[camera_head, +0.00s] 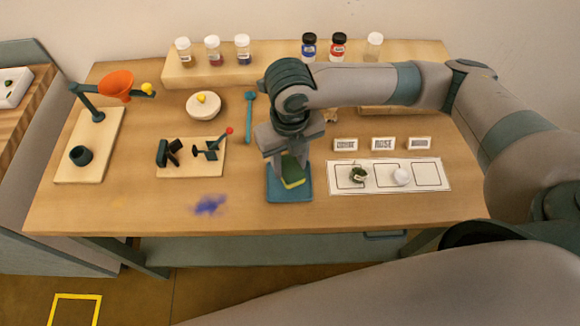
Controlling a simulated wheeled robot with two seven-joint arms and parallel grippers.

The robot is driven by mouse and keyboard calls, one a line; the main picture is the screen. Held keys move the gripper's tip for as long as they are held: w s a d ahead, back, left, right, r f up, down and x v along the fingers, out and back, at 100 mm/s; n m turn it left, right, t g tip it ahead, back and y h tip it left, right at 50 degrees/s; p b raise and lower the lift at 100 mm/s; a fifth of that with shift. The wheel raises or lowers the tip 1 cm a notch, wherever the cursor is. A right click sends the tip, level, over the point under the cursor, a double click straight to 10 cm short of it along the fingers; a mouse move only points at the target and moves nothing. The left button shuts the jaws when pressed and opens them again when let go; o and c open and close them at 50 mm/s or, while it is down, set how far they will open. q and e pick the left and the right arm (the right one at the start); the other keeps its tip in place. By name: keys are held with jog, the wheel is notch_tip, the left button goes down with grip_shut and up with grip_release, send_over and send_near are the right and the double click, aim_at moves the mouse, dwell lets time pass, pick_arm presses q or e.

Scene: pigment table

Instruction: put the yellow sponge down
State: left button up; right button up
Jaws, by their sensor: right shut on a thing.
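The yellow sponge (293,181), with a dark green layer, shows just below my right gripper (285,165). The gripper is shut on it and points down, so its fingers and the upper part of the sponge overlap in the view. The sponge is over a blue square tray (289,198) near the front of the table; I cannot tell whether it touches the tray. My left gripper is not in view.
A blue-purple powder stain (209,205) lies left of the tray. A white card (430,175) with marked squares lies to the right. A small clamp stand board (190,170) stands to the left. Jars (309,46) line the back shelf.

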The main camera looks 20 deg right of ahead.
aim_at(290, 167)
notch_tip(290, 167, down, 2)
jog(key=shift+s+f+p, duration=0.1)
jog(key=shift+p, duration=0.2)
jog(key=shift+f, duration=0.35)
jog(key=shift+f, duration=0.15)
jog(key=o, duration=1)
jog(key=shift+o, duration=0.2)
jog(key=shift+r, duration=0.2)
notch_tip(290, 167, up, 12)
jog(key=b, duration=0.2)
jog(key=shift+f, duration=0.1)
